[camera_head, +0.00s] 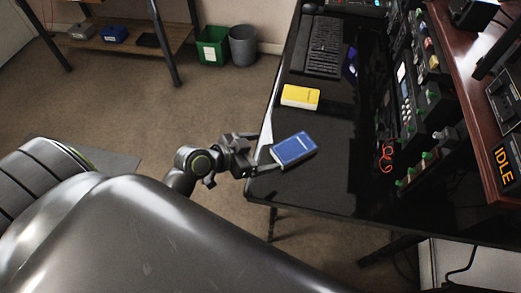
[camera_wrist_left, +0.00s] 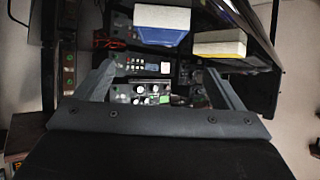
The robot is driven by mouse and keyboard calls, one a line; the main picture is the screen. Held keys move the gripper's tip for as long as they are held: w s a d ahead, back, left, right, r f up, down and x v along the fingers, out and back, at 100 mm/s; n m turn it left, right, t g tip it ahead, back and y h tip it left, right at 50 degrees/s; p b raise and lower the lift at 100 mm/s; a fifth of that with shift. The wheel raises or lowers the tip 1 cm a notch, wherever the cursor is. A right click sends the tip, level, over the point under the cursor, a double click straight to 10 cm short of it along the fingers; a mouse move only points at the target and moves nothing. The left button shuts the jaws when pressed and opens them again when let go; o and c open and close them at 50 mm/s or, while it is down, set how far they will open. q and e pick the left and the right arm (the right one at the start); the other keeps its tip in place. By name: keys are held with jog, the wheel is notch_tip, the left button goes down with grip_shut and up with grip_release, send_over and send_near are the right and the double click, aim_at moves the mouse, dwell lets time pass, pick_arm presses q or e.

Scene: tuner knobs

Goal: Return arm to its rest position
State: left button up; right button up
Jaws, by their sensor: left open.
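My left gripper (camera_head: 268,158) is at the near left edge of the black desk, close to a blue box-like object (camera_head: 294,149). Its two fingers are spread, and nothing is seen held between them. In the left wrist view the open fingers (camera_wrist_left: 158,68) frame a panel with pale knobs (camera_wrist_left: 140,92). The blue object (camera_wrist_left: 160,37) shows there above the fingertips, apart from them. Rack equipment with green-capped knobs (camera_head: 413,180) stands at the right of the desk. My right gripper is not in view.
The black desk (camera_head: 325,180) carries a yellow box-like object (camera_head: 300,97) and a keyboard (camera_head: 324,46). An orange cable (camera_head: 386,158) hangs by the rack. A sign reading IDLE (camera_head: 504,165) is at far right. Open carpet (camera_head: 130,110) lies left of the desk.

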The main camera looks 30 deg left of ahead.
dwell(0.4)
pick_arm(q)
jog(key=s+a+f+n+g+y, duration=0.1)
jog(key=s+a+n+g+y, duration=0.3)
jog(key=s, duration=0.6)
jog(key=s+a+f+n+g+y, duration=0.2)
jog(key=s+a+n+g+y, duration=0.15)
jog(key=s+a, duration=0.4)
notch_tip(320, 180, down, 25)
jog(key=s, duration=0.2)
jog(key=s+d+f+g, duration=0.1)
jog(key=s+f, duration=1.3)
jog(key=f, duration=0.1)
jog(key=shift+s+d+f+m+g, duration=0.3)
jog(key=shift+s+m+g, duration=0.05)
